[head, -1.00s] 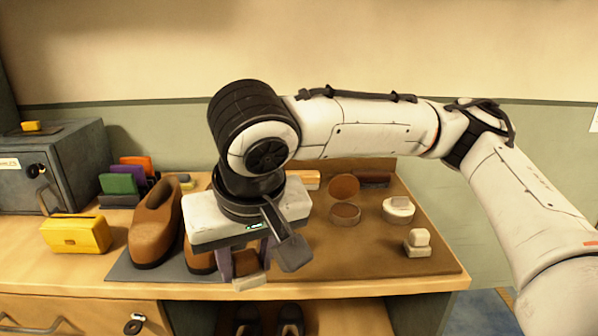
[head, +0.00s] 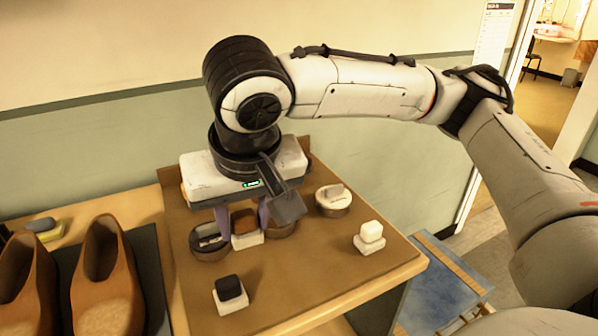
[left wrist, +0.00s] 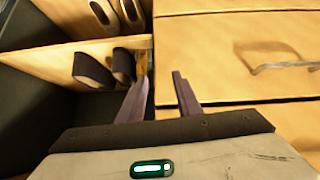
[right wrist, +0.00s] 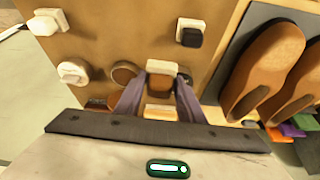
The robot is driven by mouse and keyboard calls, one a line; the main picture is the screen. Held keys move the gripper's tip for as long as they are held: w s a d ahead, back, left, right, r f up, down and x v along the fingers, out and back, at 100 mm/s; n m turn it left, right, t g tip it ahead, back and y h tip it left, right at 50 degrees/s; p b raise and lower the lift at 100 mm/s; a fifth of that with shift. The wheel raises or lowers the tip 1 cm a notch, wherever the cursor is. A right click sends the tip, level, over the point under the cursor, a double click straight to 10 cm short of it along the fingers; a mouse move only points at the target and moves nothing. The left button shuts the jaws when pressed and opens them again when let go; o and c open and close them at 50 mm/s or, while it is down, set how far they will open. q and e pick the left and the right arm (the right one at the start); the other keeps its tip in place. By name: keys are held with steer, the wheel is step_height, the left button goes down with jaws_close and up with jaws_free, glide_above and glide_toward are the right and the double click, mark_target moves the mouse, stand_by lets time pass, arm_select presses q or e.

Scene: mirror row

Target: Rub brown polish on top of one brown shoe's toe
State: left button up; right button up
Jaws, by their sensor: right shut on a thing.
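Two brown shoes stand on a dark mat (head: 147,265) at the left of the head view: a left one (head: 28,285) and a right one (head: 106,285). My right gripper (head: 243,222) is shut on a brown-and-cream applicator (head: 246,239) among the polish tins. The held applicator also shows in the right wrist view (right wrist: 161,67); I cannot tell whether it touches the board. A brown tin (head: 280,225) is partly hidden behind my right finger. A dark tin (head: 209,243) sits left of it. My left gripper (left wrist: 160,76) is open and empty before the drawers.
A brown board (head: 310,275) carries a black applicator (head: 230,294) at the front, a white applicator (head: 370,237) and a pale tin (head: 333,201) at the right. A brush (head: 44,228) lies behind the shoes. The board's front middle is clear.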

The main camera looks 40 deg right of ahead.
steer(key=w+d+p, duration=0.2)
steer(key=d, duration=0.1)
steer(key=w+d+m+p, duration=0.1)
steer(key=w+d+p, duration=0.1)
steer(key=d+p, duration=0.1)
steer(key=w+d+f+m+h+p, duration=0.1)
steer(key=w+d+p, duration=0.1)
steer(key=d+p, duration=0.1)
steer(key=shift+w+f, duration=0.1)
steer(key=shift+w, duration=0.15)
steer(key=shift+d+f+m+p, duration=0.4)
steer(key=shift+d, duration=0.25)
steer(key=shift+f, duration=1.5)
steer(key=shift+f, duration=0.6)
